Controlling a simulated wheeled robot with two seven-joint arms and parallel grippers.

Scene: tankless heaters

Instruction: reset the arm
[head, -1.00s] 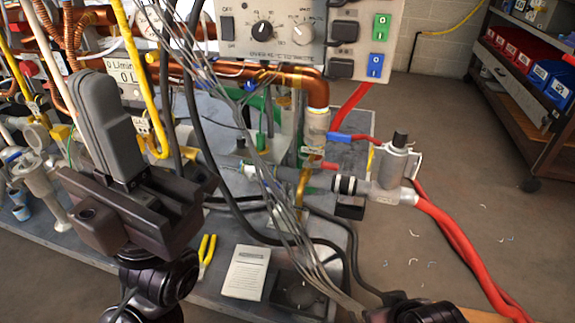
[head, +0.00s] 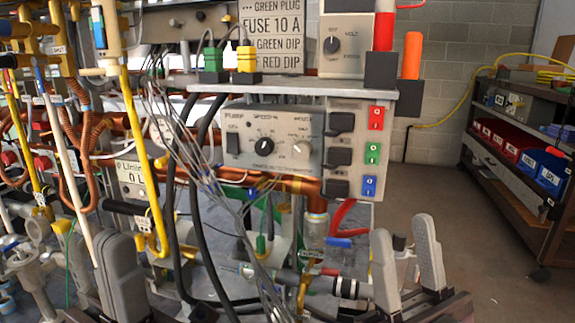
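My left gripper (head: 118,245) stands at the lower left of the head view with its grey fingers pointing up. Its two fingers look pressed together, with nothing seen between them. My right gripper (head: 405,224) is at the lower right, its two grey fingers pointing up with a clear gap between them. The lower parts of both grippers are cut off by the bottom edge of the picture. Both are in front of the heater bench.
A grey control panel (head: 268,148) with knobs and coloured switches is in the middle. Copper pipes, yellow tubes and loose grey wires (head: 190,150) hang close by my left gripper. A shelf cart (head: 500,180) with red and blue bins stands right. Floor (head: 455,235) before it is clear.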

